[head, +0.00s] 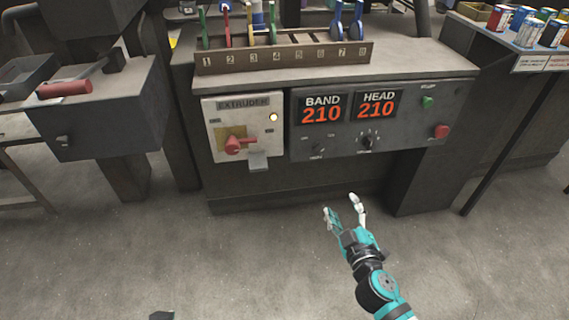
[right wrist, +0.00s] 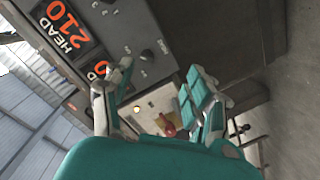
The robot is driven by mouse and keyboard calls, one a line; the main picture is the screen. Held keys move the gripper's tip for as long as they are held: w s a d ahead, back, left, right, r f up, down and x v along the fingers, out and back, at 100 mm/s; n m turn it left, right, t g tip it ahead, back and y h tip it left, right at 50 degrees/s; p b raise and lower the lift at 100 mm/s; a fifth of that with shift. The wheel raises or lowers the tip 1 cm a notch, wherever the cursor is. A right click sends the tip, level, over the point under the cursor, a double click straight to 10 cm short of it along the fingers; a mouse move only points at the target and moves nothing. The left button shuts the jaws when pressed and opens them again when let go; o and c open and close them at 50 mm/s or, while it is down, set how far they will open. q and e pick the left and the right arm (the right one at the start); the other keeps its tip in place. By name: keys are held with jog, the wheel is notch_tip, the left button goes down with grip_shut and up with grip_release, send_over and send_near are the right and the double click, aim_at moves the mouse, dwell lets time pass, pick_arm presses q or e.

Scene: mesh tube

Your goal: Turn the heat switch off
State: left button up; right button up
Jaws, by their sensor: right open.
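The dark control panel (head: 400,133) carries two lit displays, BAND 210 (head: 321,109) and HEAD 210 (head: 376,105). A small dark knob (head: 319,148) sits under BAND between tiny marks. Its label and pointer direction are too small to read surely. A larger round knob (head: 366,143) sits under HEAD and also shows in the right wrist view (right wrist: 147,54). My right gripper (head: 342,204) is open and empty, in front of and below the panel, apart from it. Its spread fingers show in the right wrist view (right wrist: 160,78). My left gripper is not seen.
A green button (head: 427,102) and a red button (head: 441,131) are at the right. A numbered rack (head: 285,58) stands above.

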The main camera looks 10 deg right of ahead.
notch_tip(320, 180, up, 3)
jog(key=a+t, duration=0.1)
jog(key=a, duration=0.1)
send_near(319, 151)
jog(key=shift+n+y, duration=0.3)
jog(key=shift+y, duration=0.1)
jog(key=w+b, duration=0.1)
jog(key=w, duration=0.7)
jog(key=shift+w+f, duration=0.15)
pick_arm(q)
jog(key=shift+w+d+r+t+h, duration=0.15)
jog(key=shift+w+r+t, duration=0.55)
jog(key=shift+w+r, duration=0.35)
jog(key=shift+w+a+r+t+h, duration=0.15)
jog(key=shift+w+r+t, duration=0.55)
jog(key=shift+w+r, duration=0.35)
pick_arm(e)
jog(key=shift+w, duration=0.6)
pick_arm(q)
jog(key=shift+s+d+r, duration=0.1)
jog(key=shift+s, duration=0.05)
pick_arm(e)
jog(key=c, duration=1.1)
jog(key=shift+c, duration=0.2)
